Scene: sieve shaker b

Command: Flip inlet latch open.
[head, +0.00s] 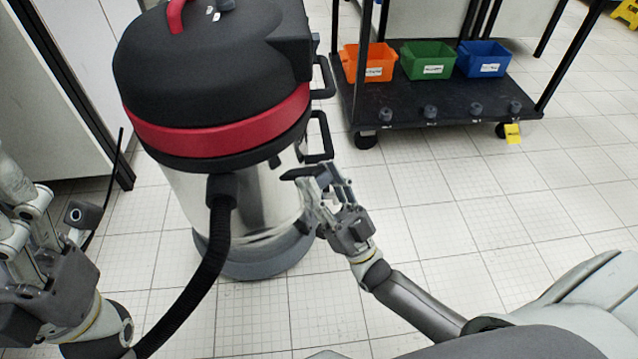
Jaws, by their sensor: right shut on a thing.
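A large canister vacuum (215,120) with a black lid, a red band and a steel drum stands at centre left in the head view. A short black latch bar (300,173) shows at the right side of its drum, below the black side handles. My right gripper (325,183) is at this bar, with its fingers shut on it; the fingers hide part of the contact. The bar sticks out roughly level toward the left. My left gripper (55,235) is at the lower left, away from the latch; its fingers are partly out of frame and their opening is unclear.
A black corrugated hose (212,265) runs from the drum's front inlet down to the lower left, close to my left wrist. A dark cart shelf (450,112) with orange, green and blue bins stands at the back right. The tiled floor at right is clear.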

